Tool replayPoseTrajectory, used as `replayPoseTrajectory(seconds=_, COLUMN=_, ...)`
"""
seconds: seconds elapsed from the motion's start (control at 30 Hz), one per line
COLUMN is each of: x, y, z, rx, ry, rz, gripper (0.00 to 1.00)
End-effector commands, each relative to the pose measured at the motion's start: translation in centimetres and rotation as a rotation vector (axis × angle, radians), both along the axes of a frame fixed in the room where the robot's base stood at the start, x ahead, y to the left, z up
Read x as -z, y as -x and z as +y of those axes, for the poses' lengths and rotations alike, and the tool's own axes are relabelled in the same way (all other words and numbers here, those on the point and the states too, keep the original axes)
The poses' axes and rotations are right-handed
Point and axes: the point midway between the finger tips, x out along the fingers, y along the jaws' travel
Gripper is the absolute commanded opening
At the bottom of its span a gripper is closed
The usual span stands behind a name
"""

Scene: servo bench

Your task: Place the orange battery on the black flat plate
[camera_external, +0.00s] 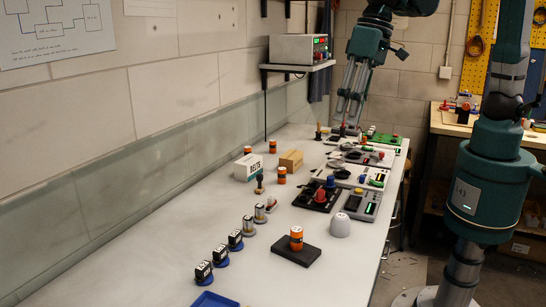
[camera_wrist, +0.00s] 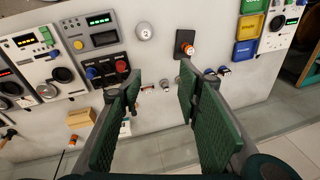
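An orange battery (camera_external: 296,238) stands upright on the black flat plate (camera_external: 290,255) near the front of the bench. The same orange battery (camera_wrist: 188,48) and plate (camera_wrist: 181,36) show at the top of the wrist view. More orange cylinders of similar look, one at mid-bench (camera_external: 282,176), one farther back (camera_external: 273,146) and one near the wall (camera_external: 247,150), stand on the bench. My gripper (camera_external: 348,122) is over the far end of the bench, well away from the plate. In the wrist view its fingers (camera_wrist: 158,92) are wide apart with nothing between them.
A white cup-like dome (camera_external: 340,226) is beside the plate. Black servos or blocks with blue bases (camera_external: 220,255) line the left, near a blue tray (camera_external: 215,300). A white box (camera_external: 247,168) and instrument panels (camera_external: 361,204) occupy the middle and right. Bare bench lies around the plate.

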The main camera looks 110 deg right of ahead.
Motion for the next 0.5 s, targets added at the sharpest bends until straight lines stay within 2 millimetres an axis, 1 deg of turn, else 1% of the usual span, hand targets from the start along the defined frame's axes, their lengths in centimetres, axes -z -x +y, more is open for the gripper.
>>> replayPoseTrajectory(seconds=0.03, x=-0.5, y=1.0, z=-0.2, rx=-0.022, ry=0.005, rz=-0.01, gripper=0.34)
replayPoseTrajectory(seconds=0.2, x=-1.8, y=3.8, z=-0.9, rx=-0.107, ry=0.028, rz=-0.047, gripper=0.34)
replayPoseTrajectory(seconds=0.5, x=-3.5, y=9.0, z=-2.0, rx=-0.255, ry=0.076, rz=-0.112, gripper=0.34)
